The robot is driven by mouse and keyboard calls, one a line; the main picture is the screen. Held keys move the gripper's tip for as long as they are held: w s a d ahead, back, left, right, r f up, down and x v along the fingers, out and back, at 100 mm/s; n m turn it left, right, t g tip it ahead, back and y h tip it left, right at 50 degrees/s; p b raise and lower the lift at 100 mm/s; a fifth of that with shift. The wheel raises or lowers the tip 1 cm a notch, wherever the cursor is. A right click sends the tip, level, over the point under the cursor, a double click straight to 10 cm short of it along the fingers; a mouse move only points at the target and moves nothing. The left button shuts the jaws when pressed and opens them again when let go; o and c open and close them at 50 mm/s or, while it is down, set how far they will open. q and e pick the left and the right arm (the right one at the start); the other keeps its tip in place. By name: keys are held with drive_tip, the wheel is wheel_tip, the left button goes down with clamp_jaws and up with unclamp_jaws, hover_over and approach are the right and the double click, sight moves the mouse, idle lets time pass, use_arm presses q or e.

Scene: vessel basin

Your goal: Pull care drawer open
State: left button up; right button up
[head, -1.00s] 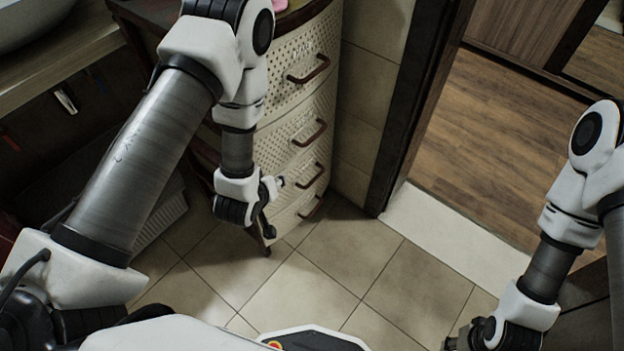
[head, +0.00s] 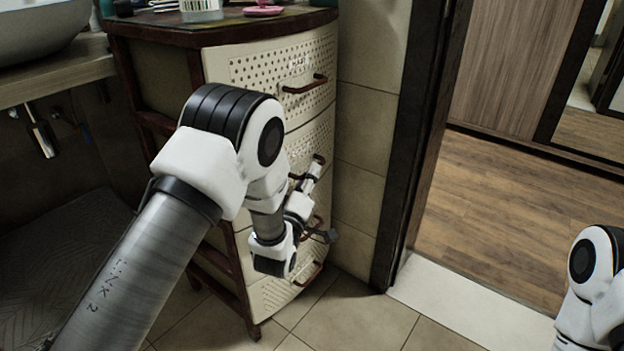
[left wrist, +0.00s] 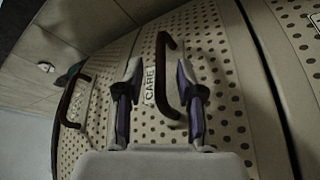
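The care drawer (left wrist: 215,75) has a cream perforated front with a small CARE label and a dark curved handle (left wrist: 165,55) in the left wrist view. My left gripper (left wrist: 160,78) is open, with its two fingers on either side of the label and the handle's middle. I cannot tell whether either finger touches the handle. In the head view the left gripper (head: 321,204) is at the middle drawers of the cabinet (head: 262,70); my arm hides part of their fronts. The care drawer looks shut. My right gripper is out of view.
Another drawer handle (left wrist: 75,100) is to the left in the left wrist view. Small items, including a pink one (head: 263,11), stand on the cabinet top. A dark door frame (head: 405,150) is right of the cabinet. The tiled floor (head: 360,320) in front is clear.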

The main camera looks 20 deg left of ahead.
use_arm(q)
drive_tip(key=x, duration=0.2)
drive_tip(key=shift+w, duration=0.25)
clamp_jaws()
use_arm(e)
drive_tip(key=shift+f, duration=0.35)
